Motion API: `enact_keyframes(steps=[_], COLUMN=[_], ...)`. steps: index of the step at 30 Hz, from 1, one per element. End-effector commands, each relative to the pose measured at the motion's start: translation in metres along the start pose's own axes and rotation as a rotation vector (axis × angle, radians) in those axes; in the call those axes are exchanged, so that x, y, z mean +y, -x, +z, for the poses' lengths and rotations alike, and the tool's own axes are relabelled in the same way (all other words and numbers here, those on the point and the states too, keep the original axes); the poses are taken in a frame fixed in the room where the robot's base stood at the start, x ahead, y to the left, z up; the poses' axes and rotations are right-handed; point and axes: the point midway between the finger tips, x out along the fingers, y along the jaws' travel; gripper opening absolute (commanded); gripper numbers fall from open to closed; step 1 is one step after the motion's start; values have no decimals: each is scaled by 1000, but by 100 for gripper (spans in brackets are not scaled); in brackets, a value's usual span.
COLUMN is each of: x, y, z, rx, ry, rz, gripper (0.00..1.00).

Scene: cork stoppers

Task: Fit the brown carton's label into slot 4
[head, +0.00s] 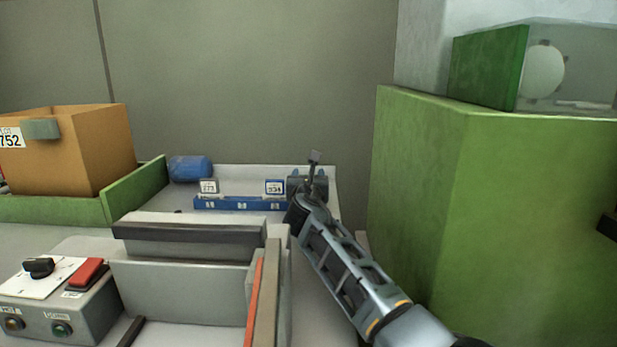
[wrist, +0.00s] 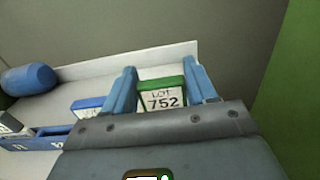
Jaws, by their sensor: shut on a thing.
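The brown carton (head: 105,145) stands at the left in the head view, with a white label reading 752 on its front. My gripper (wrist: 162,84) has blue fingers on both sides of a green-framed label plate (wrist: 163,98) reading LOT 752 and is shut on it. In the head view my gripper (head: 308,184) is at the right end of the blue slotted rack (head: 240,204). A grey-framed plate (head: 208,186) and a blue-framed plate (head: 274,187) stand in the rack. The rack also shows at lower left in the wrist view (wrist: 38,142); my gripper's body hides its right part.
A blue rounded object (head: 190,169) lies behind the rack's left end. A grey box with a dark top edge (head: 190,232) stands in front. A control box (head: 50,300) is at lower left. A tall green block (head: 480,200) closes off the right side.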

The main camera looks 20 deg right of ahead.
Motion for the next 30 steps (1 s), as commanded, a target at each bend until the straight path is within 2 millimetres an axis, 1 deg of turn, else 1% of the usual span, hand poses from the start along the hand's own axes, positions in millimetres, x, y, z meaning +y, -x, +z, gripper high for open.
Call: enact_keyframes(steps=[24, 25, 30], x=[0, 0, 0], y=[0, 0, 0], z=[-12, -11, -11], rx=[0, -1, -1], ry=[0, 0, 0], rz=[0, 0, 0], gripper=[28, 57, 74])
